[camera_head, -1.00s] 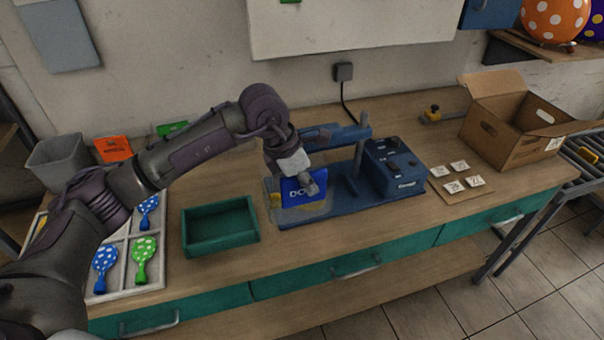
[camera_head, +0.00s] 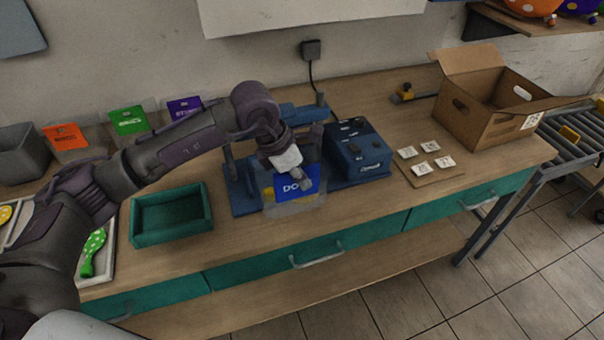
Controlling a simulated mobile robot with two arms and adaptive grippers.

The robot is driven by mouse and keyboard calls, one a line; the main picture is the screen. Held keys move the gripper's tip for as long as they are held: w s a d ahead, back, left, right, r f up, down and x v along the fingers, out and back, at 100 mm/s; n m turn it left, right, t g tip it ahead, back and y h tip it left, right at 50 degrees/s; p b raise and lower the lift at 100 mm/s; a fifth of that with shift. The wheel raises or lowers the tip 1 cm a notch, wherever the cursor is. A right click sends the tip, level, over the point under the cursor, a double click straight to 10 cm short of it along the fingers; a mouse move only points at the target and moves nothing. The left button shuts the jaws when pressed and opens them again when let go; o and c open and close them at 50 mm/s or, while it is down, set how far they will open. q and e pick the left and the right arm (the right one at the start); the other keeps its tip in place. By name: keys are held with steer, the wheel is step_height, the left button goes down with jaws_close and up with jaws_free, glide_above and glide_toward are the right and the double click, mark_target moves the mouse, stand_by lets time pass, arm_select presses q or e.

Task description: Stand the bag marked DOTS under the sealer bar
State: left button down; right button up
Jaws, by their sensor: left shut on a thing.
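The clear bag (camera_head: 283,205) has a blue label (camera_head: 292,187) with "DO" readable, the rest covered by my gripper, and something yellow inside. My left gripper (camera_head: 299,172) is shut on it near the top and holds it upright. The blue sealer (camera_head: 238,193) stands on the bench, with its bar (camera_head: 300,112) raised at the back and a control box (camera_head: 358,152) at right. The bag overlaps the front of the sealer base in the picture. Whether it touches the base, or is under the bar, I cannot tell. My right gripper is not in view.
A green tray (camera_head: 172,236) is left of the sealer. Bags with orange (camera_head: 66,137), green (camera_head: 128,121) and purple (camera_head: 185,107) labels stand behind. Number cards (camera_head: 424,167) and a cardboard box (camera_head: 478,116) are at right.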

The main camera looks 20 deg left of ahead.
arm_select(q)
steer(key=shift+w+a+f+b, duration=0.1)
steer(key=shift+f+b, duration=0.05)
steer(key=shift+f, duration=0.3)
steer(key=shift+w+a+f+b, duration=0.1)
steer(key=shift+f+b, duration=0.05)
steer(key=shift+f, duration=0.3)
steer(key=shift+w+a+f, duration=0.15)
steer(key=shift+w, duration=0.1)
steer(key=shift+w+a+f, duration=0.1)
steer(key=shift+w+a, duration=0.65)
steer(key=shift+w, duration=0.35)
steer(key=shift+w+a, duration=0.7)
steer(key=shift+w, duration=0.35)
steer(key=shift+w+a+f+b, duration=0.15)
steer(key=shift+w+a+b, duration=0.2)
steer(key=shift+w, duration=0.2)
steer(key=shift+w+a+f+b, duration=0.1)
steer(key=shift+w+a+b, duration=0.25)
steer(key=shift+w, duration=0.15)
steer(key=shift+w+a, duration=0.15)
steer(key=shift+w, duration=0.15)
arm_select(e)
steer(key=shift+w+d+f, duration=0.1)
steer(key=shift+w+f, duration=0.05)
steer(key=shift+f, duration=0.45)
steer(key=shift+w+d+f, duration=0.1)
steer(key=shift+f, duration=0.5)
